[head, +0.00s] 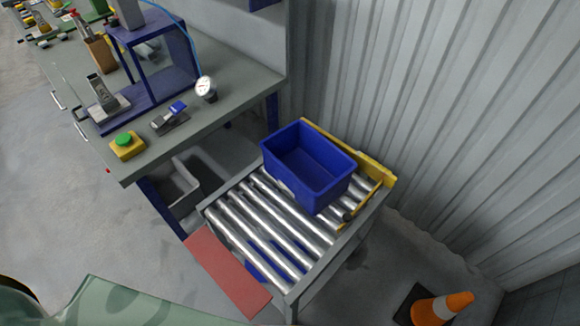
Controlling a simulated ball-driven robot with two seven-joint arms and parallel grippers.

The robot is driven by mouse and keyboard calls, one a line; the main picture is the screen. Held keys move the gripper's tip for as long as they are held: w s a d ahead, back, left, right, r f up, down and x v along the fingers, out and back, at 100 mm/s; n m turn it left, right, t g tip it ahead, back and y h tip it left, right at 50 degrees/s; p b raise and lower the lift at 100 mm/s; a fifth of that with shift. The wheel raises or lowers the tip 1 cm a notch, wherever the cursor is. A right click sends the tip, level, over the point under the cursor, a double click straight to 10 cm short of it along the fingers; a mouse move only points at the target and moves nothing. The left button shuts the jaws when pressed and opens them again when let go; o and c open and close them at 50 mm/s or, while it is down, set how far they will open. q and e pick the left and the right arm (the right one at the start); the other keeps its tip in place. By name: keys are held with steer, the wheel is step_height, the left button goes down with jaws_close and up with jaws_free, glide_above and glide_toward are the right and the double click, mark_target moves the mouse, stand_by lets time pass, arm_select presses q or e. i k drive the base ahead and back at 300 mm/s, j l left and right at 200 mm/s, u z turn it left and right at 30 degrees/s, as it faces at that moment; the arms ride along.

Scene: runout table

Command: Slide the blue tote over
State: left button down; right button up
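The blue tote (318,188) is an open, empty-looking box. It sits upright on the far part of the roller table (232,220), close to the yellow rail (377,169) at the back. Bare metal rollers show in front of it. Its underside and the rollers beneath it are hidden. Neither of my grippers shows in the head view.
A grey workbench (228,98) with a blue frame, a dial gauge (206,88) and a yellow box with a green button (127,145) stands at the left. A red plate (228,273) edges the roller table's front. A corrugated wall (440,110) rises behind.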

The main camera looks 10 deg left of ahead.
mark_target(311, 169)
steer(key=k+z, duration=0.1)
steer(key=z, duration=0.3)
steer(key=k+l+z, duration=0.1)
steer(key=z, duration=0.25)
steer(key=k+l+z, duration=0.1)
steer(key=z, duration=0.3)
